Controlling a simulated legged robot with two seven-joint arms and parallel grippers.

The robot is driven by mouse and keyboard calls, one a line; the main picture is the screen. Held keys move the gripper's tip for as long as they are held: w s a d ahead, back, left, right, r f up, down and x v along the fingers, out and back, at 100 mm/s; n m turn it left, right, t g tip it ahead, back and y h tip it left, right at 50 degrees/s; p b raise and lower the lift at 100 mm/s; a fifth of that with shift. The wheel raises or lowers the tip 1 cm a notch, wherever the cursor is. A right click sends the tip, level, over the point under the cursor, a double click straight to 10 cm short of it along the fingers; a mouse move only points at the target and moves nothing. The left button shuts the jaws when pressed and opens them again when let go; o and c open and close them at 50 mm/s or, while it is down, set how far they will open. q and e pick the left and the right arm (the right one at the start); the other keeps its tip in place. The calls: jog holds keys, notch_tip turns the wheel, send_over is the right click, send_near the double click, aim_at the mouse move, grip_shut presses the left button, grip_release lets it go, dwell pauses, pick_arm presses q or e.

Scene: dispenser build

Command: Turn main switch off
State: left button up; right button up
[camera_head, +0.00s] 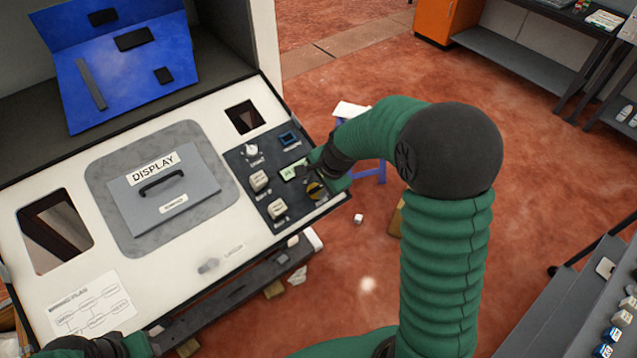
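The dispenser's dark control panel (262,160) is at the right end of the white board.
A blue board (120,62) stands behind. Open red floor lies to the right.

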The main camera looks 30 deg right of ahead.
pick_arm(q)
jog(key=shift+a, duration=0.3)
pick_arm(e)
jog(key=shift+a, duration=0.2)
jog(key=shift+c, duration=0.2)
pick_arm(q)
jog(key=shift+d, duration=0.25)
pick_arm(e)
jog(key=shift+d, duration=0.25)
grip_shut()
